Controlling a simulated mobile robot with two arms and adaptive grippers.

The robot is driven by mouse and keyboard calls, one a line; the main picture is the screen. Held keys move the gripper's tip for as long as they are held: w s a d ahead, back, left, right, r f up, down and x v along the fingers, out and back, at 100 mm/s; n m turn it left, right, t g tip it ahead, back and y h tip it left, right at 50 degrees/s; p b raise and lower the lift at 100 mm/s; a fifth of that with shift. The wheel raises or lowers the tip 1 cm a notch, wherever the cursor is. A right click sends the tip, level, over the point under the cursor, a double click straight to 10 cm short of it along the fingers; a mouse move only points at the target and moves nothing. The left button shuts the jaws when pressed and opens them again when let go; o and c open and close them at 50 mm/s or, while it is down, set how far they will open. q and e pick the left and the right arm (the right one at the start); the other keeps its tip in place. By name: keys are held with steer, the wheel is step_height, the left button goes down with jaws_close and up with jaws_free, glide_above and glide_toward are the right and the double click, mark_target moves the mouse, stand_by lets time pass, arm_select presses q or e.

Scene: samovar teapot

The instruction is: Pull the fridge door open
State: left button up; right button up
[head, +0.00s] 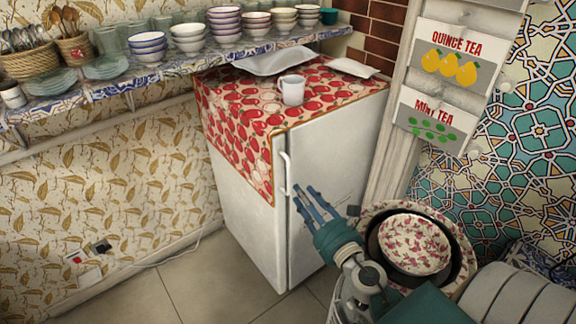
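The white fridge (246,220) stands in the middle of the head view, its top draped with a red apple-print cloth. Its door (337,145) faces right and looks closed against the body. A slim white upright handle (285,172) runs along the door's left edge. My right gripper (305,190) is in front of the door, just right of the handle's lower end, its fingers pointing up and left. The fingers look spread, with nothing between them. I cannot tell whether a fingertip touches the door or handle. My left gripper is not in view.
A white mug (292,90) and a white tray (274,61) stand on the fridge top. A tiled shelf (115,88) with bowls is at the left. A large floral bowl (414,244) is close right of my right arm. Tiled floor (215,282) is clear at the lower left.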

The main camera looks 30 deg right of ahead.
mark_target(288, 176)
steer(key=w, duration=0.2)
steer(key=w+p, duration=0.1)
steer(key=w, duration=0.5)
steer(key=shift+w+d+r+p, duration=0.15)
steer(key=shift+w+d+p, duration=0.05)
steer(key=shift+d+p, duration=0.15)
steer(key=shift+w, duration=0.65)
steer(key=shift+d, duration=0.1)
steer(key=shift+c, duration=0.7)
jaws_close()
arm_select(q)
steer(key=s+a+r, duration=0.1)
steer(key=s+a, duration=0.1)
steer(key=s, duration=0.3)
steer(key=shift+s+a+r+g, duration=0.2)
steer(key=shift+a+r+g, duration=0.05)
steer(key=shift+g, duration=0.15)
